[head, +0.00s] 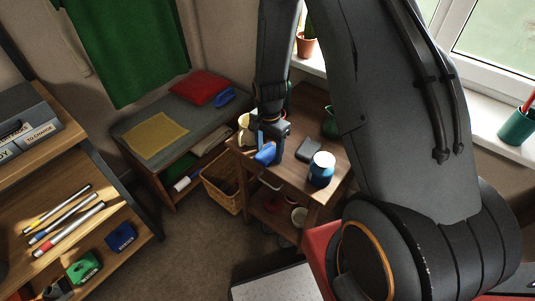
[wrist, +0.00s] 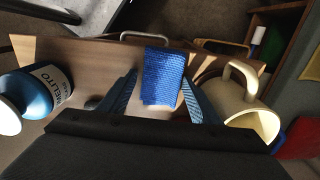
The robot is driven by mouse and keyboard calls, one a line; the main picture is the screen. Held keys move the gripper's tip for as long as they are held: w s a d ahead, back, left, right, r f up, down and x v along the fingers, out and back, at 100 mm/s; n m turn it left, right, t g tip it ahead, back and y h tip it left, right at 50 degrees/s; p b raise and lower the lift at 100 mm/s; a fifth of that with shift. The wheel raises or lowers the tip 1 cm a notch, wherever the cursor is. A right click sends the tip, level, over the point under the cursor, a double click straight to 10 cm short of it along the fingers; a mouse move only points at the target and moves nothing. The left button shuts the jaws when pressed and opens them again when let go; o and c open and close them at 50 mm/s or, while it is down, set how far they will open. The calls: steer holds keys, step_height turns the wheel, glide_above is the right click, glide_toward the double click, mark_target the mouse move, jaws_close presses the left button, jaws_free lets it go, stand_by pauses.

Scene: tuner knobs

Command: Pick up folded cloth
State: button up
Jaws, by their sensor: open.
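A blue, ribbed folded cloth (wrist: 163,78) lies on the small wooden table (wrist: 85,62) in the wrist view, near the table edge. My gripper (wrist: 160,79) is open, with one blue finger on each side of the cloth. The cloth shows between the fingers; I cannot tell whether they touch it. In the head view the cloth (head: 265,154) is a blue patch at the table's left edge, just below my gripper (head: 271,142), which partly hides it.
A cream mug (wrist: 245,95) stands close to the right finger in the wrist view. A blue can with a white lid (head: 321,170) and a dark box (head: 309,148) stand on the table. A wicker basket (head: 222,188) is on the floor. A bench (head: 188,120) holds yellow and red cloths.

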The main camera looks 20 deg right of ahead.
mark_target(269, 151)
steer(key=c, duration=0.8)
steer(key=shift+r+b, duration=0.85)
steer(key=shift+r, duration=4.15)
